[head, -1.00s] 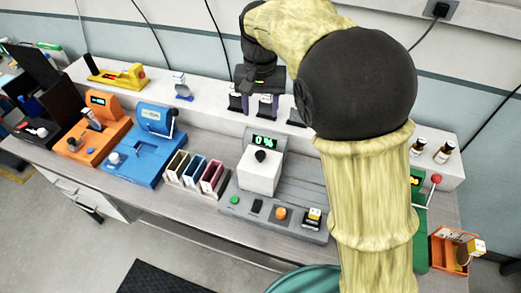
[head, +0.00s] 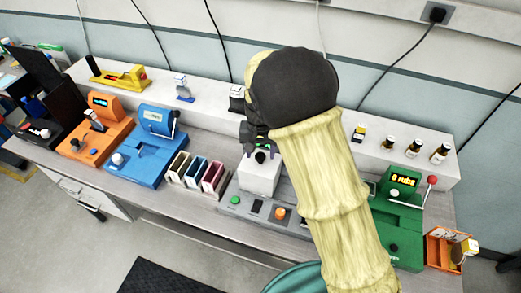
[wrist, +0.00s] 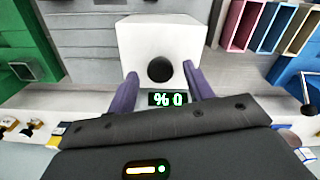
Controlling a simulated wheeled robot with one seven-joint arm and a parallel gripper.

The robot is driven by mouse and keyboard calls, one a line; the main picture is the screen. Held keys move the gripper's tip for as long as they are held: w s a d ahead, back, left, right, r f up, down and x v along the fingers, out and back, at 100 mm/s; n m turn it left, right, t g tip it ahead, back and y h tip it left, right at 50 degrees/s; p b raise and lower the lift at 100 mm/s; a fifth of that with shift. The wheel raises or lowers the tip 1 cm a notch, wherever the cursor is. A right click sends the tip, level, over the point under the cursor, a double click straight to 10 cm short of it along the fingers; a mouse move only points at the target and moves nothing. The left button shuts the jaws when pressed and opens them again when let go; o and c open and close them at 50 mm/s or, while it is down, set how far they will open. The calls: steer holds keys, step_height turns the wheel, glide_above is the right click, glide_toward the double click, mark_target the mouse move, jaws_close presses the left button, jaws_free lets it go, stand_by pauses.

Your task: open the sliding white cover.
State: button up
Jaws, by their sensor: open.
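The white cover (head: 258,178) is a box-like block with a round black knob (head: 260,157) on it, sitting on a grey module with buttons along its front. In the wrist view the white cover (wrist: 150,40) and its black knob (wrist: 160,69) lie straight ahead. My gripper (wrist: 157,90) is open, its two purple fingers on either side of the knob, with gaps to it. Whether the fingers are level with the knob I cannot tell. A green "0 %" display (wrist: 167,99) shows between the fingers. In the head view my arm hides the module's right part.
A green module (head: 400,215) with a red-knobbed lever stands to the right. Three coloured slots (head: 195,172) and a blue module (head: 140,155) stand to the left. A white shelf (head: 210,105) with small bottles runs behind.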

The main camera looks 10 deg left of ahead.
steer(key=shift+f, duration=0.45)
jaws_close()
steer(key=shift+d, duration=0.1)
